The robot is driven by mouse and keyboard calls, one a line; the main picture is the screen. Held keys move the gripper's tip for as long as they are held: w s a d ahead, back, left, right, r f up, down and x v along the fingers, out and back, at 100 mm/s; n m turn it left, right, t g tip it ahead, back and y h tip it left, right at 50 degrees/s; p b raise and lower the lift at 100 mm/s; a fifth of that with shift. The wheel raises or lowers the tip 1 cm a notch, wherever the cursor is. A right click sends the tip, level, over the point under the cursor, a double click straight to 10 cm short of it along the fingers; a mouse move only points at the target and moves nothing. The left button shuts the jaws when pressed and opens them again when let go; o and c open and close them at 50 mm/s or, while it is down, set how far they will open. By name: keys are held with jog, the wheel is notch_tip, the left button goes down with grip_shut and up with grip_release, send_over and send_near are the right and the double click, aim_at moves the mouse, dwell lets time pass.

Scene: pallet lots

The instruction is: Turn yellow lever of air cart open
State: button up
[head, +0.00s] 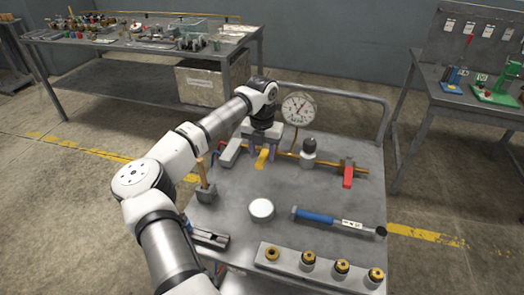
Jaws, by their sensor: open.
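The air cart (225,215) is a grey metal table with a brass pipe (325,162) along its back part. The yellow lever (262,158) sticks out toward the front from the pipe's left part. My gripper (260,151) points down over the pipe at this lever, with its jaws apart. The lever shows between and just in front of the jaws. The hand hides the lever's root and part of the pipe, so I cannot tell whether the jaws touch it. A red lever (348,177) hangs forward at the pipe's right end.
A pressure gauge (299,108) stands behind the pipe. A wooden-handled tool (204,178), a white round cap (262,209), a blue-handled tool (315,216) and a block with several brass fittings (325,274) lie on the cart. A cluttered workbench (140,43) stands behind.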

jog(key=shift+f, duration=0.45)
jog(key=shift+c, duration=0.3)
grip_shut()
